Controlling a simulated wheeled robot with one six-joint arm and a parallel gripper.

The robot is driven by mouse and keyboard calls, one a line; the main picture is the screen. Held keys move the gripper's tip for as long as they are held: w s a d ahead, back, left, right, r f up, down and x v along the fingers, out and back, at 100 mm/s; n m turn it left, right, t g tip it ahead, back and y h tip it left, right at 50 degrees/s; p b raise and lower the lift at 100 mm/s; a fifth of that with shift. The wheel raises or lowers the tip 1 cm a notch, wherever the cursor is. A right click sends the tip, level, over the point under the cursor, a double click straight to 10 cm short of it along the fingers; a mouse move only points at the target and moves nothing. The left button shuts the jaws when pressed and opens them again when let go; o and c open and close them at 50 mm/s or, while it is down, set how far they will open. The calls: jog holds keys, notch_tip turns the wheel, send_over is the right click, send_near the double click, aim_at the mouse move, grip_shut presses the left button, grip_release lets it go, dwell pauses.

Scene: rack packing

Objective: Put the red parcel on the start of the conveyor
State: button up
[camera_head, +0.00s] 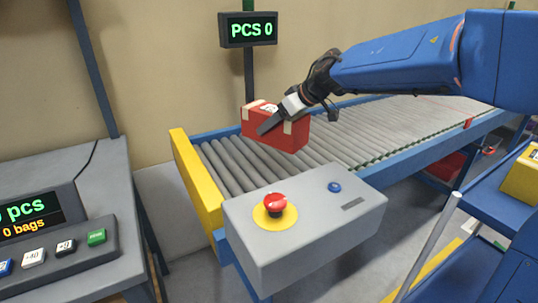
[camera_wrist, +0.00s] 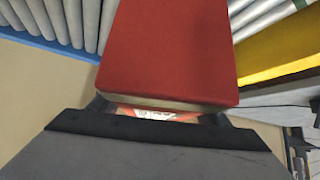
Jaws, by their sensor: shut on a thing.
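The red parcel (camera_head: 290,132) is a red box with cream tape and a pale label on top. My gripper (camera_head: 272,118) is shut on it, with a grey finger across its near side. In the head view it appears over the rollers at the yellow-ended start of the conveyor (camera_head: 230,170). I cannot tell whether its underside touches the rollers. In the wrist view the red parcel (camera_wrist: 175,50) fills the middle, between the dark finger ends, with rollers on both sides behind it.
A grey control box (camera_head: 310,220) with a red stop button (camera_head: 275,203) stands at the conveyor's near side. A display reading "PCS 0" (camera_head: 249,30) stands behind. A grey table with a counter panel (camera_head: 60,240) is at left. A yellow box (camera_head: 522,178) sits on a blue shelf at right.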

notch_tip(320, 180, down, 11)
jog(key=shift+r, duration=0.15)
dwell(0.4)
jog(key=o, duration=1.5)
jog(key=shift+c, duration=0.2)
